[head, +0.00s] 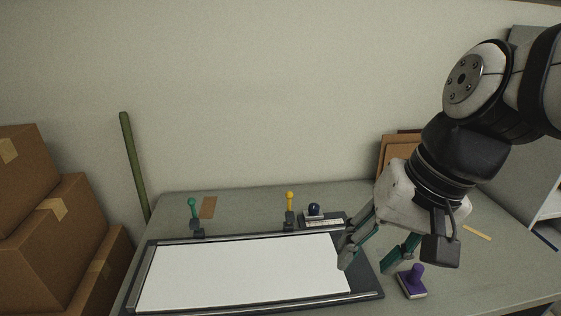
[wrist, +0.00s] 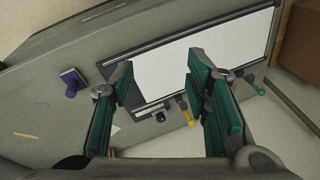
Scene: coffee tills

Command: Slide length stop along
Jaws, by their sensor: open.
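A dark-framed board (head: 372,290) lies on the table with a white sheet (head: 245,272) on it. Along its back edge stand a green-knobbed post (head: 193,212), a yellow-knobbed post (head: 290,208) and a dark blue knob (head: 315,210) on a block with a pale marked strip. I cannot tell for sure which one is the length stop. My gripper (head: 368,260) is open and empty, over the board's right end. In the wrist view the yellow knob (wrist: 188,116) and blue knob (wrist: 160,117) show between the fingers, beyond them.
A purple-handled block (head: 413,281) sits on the table right of the board. A yellow strip (head: 477,233) lies further right. Cardboard boxes (head: 75,225) are stacked at left, beside a green pole (head: 135,165). The wall stands behind the table.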

